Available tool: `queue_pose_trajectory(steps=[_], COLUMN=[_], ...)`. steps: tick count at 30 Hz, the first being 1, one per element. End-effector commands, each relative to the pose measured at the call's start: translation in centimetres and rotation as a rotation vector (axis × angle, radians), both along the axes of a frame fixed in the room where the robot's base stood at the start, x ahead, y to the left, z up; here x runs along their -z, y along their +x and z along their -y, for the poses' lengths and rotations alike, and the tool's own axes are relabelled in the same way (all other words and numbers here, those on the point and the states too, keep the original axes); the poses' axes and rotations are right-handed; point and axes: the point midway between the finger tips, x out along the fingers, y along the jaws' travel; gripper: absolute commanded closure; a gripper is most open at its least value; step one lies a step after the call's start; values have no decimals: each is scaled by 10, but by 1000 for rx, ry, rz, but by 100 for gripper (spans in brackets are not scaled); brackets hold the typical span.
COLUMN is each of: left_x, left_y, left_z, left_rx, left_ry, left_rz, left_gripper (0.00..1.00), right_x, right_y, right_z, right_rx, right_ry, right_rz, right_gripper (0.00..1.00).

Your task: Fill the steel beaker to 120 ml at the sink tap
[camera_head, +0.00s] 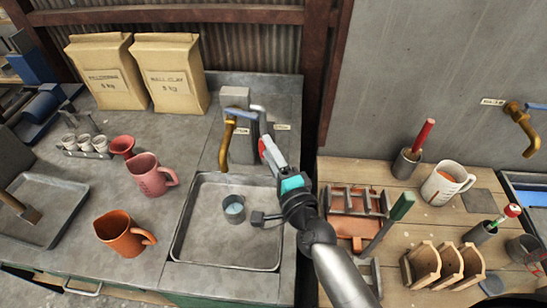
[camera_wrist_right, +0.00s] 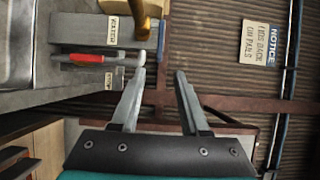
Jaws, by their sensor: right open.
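The steel beaker (camera_head: 234,209) stands upright in the sink basin (camera_head: 215,257), a little below and right of the brass tap spout (camera_head: 224,156) in the head view. Pale bluish liquid shows inside; its level cannot be read. No stream is visible from the spout. My right gripper (camera_head: 269,156) is beside the tap, above the basin's right side. In the right wrist view its jaws (camera_wrist_right: 160,72) are open, with nothing between them. A red-gripped lever (camera_wrist_right: 95,59) lies just outside the left finger, its pale end close to that fingertip. My left gripper is out of view.
A pink mug (camera_head: 150,176) and an orange jug (camera_head: 121,234) stand left of the sink. Two clay bags (camera_head: 175,75) stand behind. Right of my arm, a wooden bench holds a wooden rack (camera_head: 425,264) and a white mug (camera_head: 445,183).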

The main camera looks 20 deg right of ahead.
Motion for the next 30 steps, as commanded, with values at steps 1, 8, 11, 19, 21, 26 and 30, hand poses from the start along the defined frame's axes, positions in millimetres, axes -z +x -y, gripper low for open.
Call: queue_pose_trajectory(steps=[1, 8, 11, 19, 21, 26, 30], left_x=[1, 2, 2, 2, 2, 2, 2], left_y=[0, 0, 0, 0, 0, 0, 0], left_z=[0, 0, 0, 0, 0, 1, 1], left_rx=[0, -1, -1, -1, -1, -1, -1], left_ry=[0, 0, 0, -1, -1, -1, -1], left_rz=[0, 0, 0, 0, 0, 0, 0], left_gripper=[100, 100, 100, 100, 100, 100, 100], right_x=[1, 0, 0, 0, 0, 0, 0], right_y=[-6, -18, -19, -18, -18, -18, -18], right_z=[1, 2, 2, 2, 2, 2, 2], right_rx=[-1, -1, -1, -1, 0, 0, 0], right_ry=[-1, 0, 1, 1, 1, 1, 1], right_rz=[-1, 0, 0, 0, 0, 0, 0], right_gripper=[55, 55, 55, 55, 55, 55, 55])
